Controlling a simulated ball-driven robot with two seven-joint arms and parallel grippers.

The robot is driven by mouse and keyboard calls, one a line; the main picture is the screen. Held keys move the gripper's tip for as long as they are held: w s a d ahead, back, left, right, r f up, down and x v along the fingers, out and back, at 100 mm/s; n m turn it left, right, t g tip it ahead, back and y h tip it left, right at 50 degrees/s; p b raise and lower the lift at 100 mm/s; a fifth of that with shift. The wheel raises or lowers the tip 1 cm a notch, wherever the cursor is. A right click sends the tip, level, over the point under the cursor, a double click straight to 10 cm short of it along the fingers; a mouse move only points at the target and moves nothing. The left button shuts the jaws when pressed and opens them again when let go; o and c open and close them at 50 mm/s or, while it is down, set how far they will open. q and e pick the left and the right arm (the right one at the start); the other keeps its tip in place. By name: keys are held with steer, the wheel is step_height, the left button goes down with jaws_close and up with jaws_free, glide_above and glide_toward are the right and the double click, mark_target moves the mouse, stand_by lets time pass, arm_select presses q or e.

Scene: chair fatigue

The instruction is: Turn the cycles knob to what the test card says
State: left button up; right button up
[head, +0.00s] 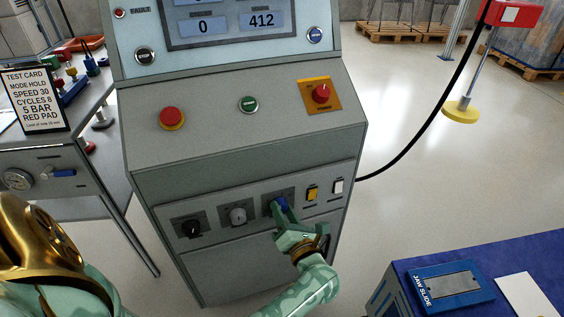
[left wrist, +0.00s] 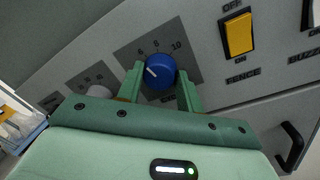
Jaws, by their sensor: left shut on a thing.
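The test card (head: 35,98) stands at the left and reads mode hold, speed 30, cycles 8, 5 bar, red pad. The blue knob (head: 281,203) is the third knob on the machine's lower panel. In the left wrist view the blue knob (left wrist: 160,72) has 6, 8 and 10 printed above it. Its white pointer mark leans to the upper left, left of the 8 and nearer the 6. My left gripper (head: 284,213) is shut on this knob, with one finger (left wrist: 160,88) at each side. The label below the knob is mostly hidden. My right gripper is not in view.
A black knob (head: 191,228) and a grey knob (head: 238,216) sit left of the blue one. A yellow fence switch (head: 312,193) and a white switch (head: 338,186) are to its right. A red button (head: 171,117) is above. A blue table (head: 520,252) stands at the lower right.

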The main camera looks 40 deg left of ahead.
arm_select(q)
steer(key=shift+r+m+p, duration=0.1)
steer(key=shift+m+p, duration=0.2)
steer(key=shift+m, duration=0.7)
steer(key=shift+m+t+p, duration=0.6)
steer(key=shift+m+p, duration=0.2)
steer(key=shift+m, duration=1.9)
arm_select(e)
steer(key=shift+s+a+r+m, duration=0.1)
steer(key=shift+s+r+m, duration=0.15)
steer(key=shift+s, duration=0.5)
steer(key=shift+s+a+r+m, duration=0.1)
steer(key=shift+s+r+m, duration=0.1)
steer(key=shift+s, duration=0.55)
arm_select(q)
steer(key=o, duration=1)
steer(key=shift+d, duration=0.1)
